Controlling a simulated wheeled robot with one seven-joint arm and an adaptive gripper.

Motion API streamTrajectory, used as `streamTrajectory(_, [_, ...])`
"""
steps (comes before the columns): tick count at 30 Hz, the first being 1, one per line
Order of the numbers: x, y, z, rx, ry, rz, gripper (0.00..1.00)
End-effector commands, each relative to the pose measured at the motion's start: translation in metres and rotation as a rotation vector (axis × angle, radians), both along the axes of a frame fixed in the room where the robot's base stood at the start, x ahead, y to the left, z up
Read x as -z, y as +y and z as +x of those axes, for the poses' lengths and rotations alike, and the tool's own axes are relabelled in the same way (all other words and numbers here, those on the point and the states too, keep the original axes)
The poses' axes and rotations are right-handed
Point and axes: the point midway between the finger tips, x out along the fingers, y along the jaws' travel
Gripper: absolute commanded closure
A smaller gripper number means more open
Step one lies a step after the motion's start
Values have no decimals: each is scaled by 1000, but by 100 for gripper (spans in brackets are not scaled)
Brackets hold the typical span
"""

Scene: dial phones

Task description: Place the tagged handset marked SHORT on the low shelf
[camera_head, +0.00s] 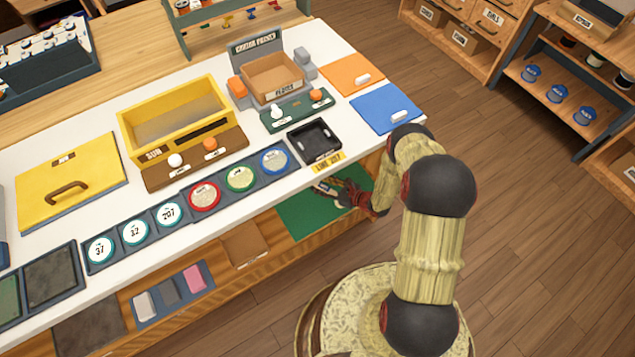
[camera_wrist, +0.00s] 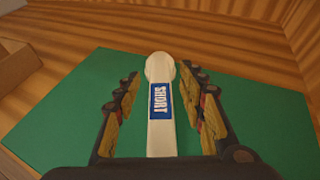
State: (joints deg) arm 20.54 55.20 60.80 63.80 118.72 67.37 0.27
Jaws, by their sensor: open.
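In the wrist view, a white handset (camera_wrist: 161,132) with a blue tag reading SHORT lies on a green mat (camera_wrist: 70,110) on the low shelf. Its round far end shows fully; its near end is hidden by my gripper. My gripper (camera_wrist: 162,88) is open, with one finger on each side of the handset and a visible gap to both. In the head view, my gripper (camera_head: 338,193) reaches under the counter edge over the green mat (camera_head: 300,217). The handset is hard to make out there.
The white counter (camera_head: 345,95) above holds a yellow box (camera_head: 180,115), a black tray (camera_head: 315,140) and several round dials. Wooden walls (camera_wrist: 220,28) rise behind the mat.

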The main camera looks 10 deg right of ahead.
Motion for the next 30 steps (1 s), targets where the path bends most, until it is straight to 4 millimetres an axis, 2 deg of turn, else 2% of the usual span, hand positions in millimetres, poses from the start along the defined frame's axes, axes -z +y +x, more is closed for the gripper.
streamTrajectory(1, [-8,-8,-7,5,1,1,59])
streamTrajectory(6, [-22,-30,-32,7,0,0,59])
streamTrajectory(15, [-38,-56,-64,2,0,-1,59])
streamTrajectory(30, [-39,-60,-69,0,-1,0,59])
